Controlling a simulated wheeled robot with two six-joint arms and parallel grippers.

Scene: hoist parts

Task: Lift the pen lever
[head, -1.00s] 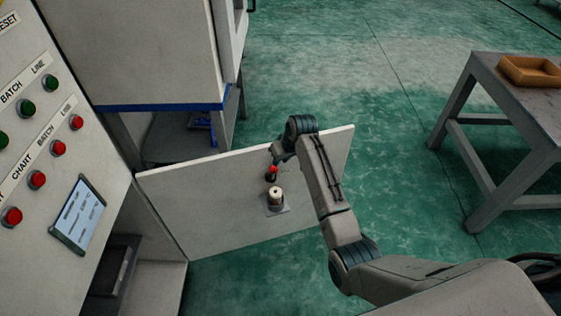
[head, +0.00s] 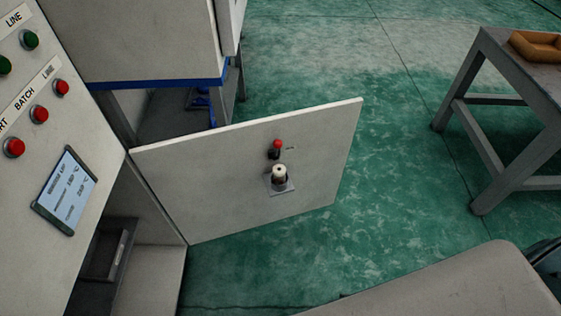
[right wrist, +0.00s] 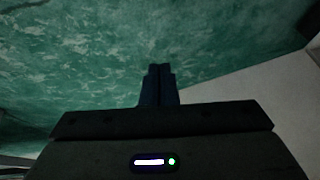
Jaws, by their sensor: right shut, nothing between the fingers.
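A small lever with a red tip and dark base (head: 276,149) stands on the pale open door panel (head: 215,165) in the head view. It sits just above a round cream-topped knob (head: 279,173) on a square plate. My left gripper is in neither current view.
A control panel with red and green buttons and a screen (head: 65,190) stands at left. A grey table (head: 500,75) with an orange tray (head: 537,46) stands at right. Green floor between is clear. A pale surface (right wrist: 265,90) is right of my fingers.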

